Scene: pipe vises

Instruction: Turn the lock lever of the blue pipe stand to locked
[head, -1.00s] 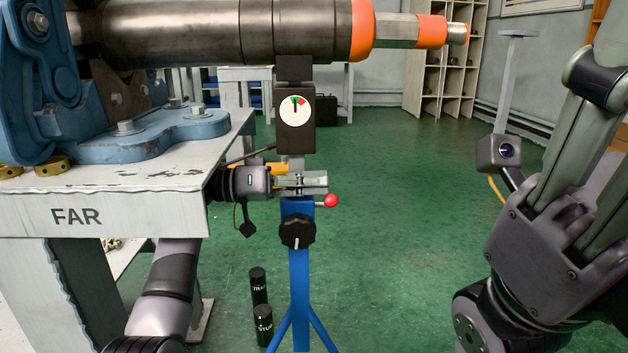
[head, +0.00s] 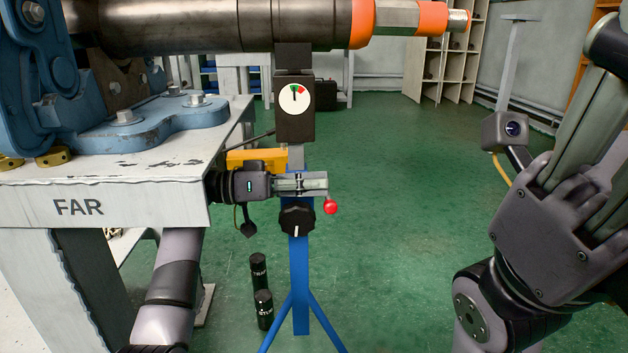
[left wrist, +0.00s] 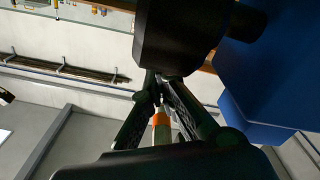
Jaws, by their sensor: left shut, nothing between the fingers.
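The blue pipe stand (head: 300,270) stands upright beside the table, under the dark steel pipe. Its red lever ball (head: 330,207) shows just below and right of my left fingertips. The rest of the lever is hidden behind my left gripper (head: 322,185), which lies across the stand's upper part, shut and empty. I cannot tell whether it touches the lever. A black knob (head: 297,219) sits just below it. A round dial (head: 294,98) is on the black block above. In the left wrist view, the fingers (left wrist: 158,85) converge, with a blue surface at the right.
The table marked FAR (head: 110,220) and a blue vise (head: 150,130) stand at left, close to my left arm. Two black canisters (head: 264,308) stand by the stand's feet. The green floor to the right is clear.

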